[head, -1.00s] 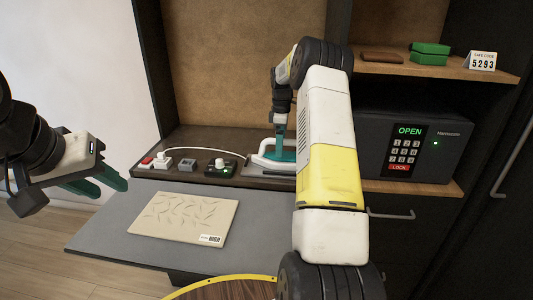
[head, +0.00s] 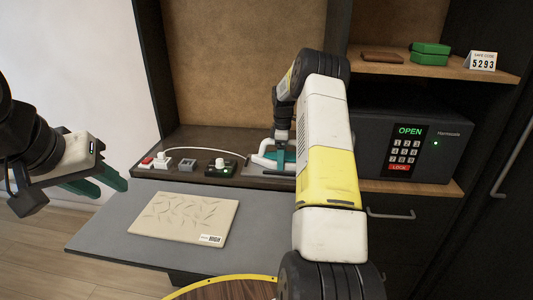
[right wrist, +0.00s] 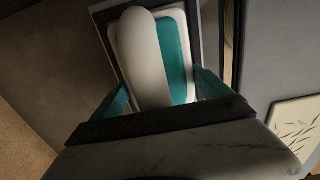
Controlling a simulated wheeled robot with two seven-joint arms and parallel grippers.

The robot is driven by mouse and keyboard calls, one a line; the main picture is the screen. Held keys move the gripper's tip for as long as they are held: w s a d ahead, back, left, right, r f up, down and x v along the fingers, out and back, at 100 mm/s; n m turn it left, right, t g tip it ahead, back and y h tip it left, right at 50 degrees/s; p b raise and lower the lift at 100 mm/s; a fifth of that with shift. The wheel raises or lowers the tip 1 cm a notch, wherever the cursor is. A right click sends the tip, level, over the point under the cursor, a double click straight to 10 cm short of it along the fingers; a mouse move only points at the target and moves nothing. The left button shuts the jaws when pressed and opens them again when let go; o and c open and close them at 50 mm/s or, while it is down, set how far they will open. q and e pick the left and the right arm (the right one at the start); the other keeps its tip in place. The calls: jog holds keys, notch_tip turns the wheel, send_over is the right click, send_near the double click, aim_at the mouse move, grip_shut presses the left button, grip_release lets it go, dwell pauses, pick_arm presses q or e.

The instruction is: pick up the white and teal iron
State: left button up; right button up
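The white and teal iron (head: 264,160) sits on the shelf at the back, largely hidden behind my right arm in the head view. In the right wrist view the iron (right wrist: 148,55) lies between my right gripper's two teal fingers, with its white handle toward the camera. My right gripper (right wrist: 162,92) is open around the iron, with a gap visible on each side. In the head view the right gripper (head: 280,150) points down at the iron. My left gripper (head: 103,184) is open and empty at the left, away from the shelf.
A switch panel with a white cable (head: 187,165) lies left of the iron. A patterned board (head: 183,218) lies on the grey surface (head: 110,215). A dark safe (head: 440,145) reading OPEN stands at the right. Green boxes (head: 430,54) and a code card (head: 482,61) are above it.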

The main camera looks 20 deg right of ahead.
jog(key=c, duration=0.7)
jog(key=shift+r, duration=0.1)
jog(key=shift+c, duration=0.3)
jog(key=shift+r, duration=0.1)
